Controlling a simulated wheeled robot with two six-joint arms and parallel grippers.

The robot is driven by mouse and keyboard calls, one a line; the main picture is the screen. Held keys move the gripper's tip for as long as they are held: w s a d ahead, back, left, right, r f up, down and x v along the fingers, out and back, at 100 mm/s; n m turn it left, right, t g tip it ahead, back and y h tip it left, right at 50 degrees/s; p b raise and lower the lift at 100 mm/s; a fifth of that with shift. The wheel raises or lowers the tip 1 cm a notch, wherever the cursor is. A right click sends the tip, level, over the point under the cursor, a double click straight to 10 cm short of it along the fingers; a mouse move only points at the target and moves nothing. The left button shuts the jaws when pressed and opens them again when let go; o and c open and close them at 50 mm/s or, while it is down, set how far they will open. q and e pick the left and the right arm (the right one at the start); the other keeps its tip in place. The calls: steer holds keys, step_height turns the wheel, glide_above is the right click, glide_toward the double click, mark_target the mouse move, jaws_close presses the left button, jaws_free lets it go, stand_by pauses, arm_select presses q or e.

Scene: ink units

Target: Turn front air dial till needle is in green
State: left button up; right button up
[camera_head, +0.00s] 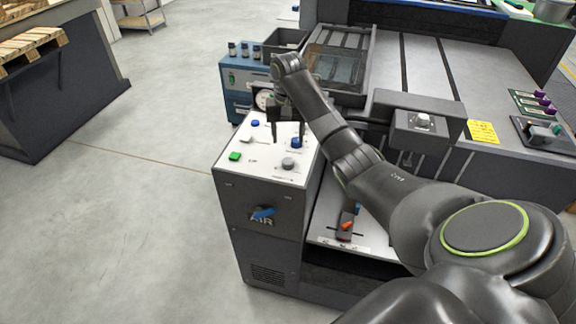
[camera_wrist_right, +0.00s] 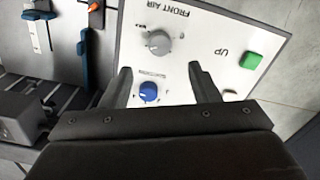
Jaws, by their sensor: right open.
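The front air dial is a grey knob (camera_head: 288,163) near the front right of the white panel top (camera_head: 262,171). In the right wrist view the grey knob (camera_wrist_right: 158,42) sits beside the printed words "FRONT AIR". A gauge (camera_head: 263,99) with a pale face stands behind the panel; my right gripper partly covers it and I cannot read its needle. My right gripper (camera_head: 288,138) points down over the panel, open and empty. In the right wrist view its fingertips (camera_wrist_right: 160,69) are apart, with the grey dial beyond them, untouched. My left gripper is out of view.
A blue knob (camera_head: 296,142) is close to the right gripper; it shows between the fingers in the right wrist view (camera_wrist_right: 148,92). A green button (camera_head: 235,156) and a blue button (camera_head: 255,122) are on the panel's left. A blue AIR lever (camera_head: 263,213) is on the front face.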

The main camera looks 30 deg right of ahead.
mark_target(288, 160)
step_height(288, 160, down, 8)
steer(key=shift+r+p, duration=0.1)
steer(key=shift+p, duration=0.65)
steer(key=shift+f, duration=0.8)
steer(key=shift+c, duration=0.4)
steer(key=c, duration=0.9)
steer(key=shift+r+n+p, duration=0.3)
steer(key=shift+n+p, duration=0.4)
steer(key=shift+p, duration=0.3)
steer(key=shift+n+p, duration=0.65)
steer(key=shift+n, duration=0.05)
steer(key=shift+f+n, duration=0.2)
steer(key=shift+n, duration=0.5)
steer(key=o, duration=1)
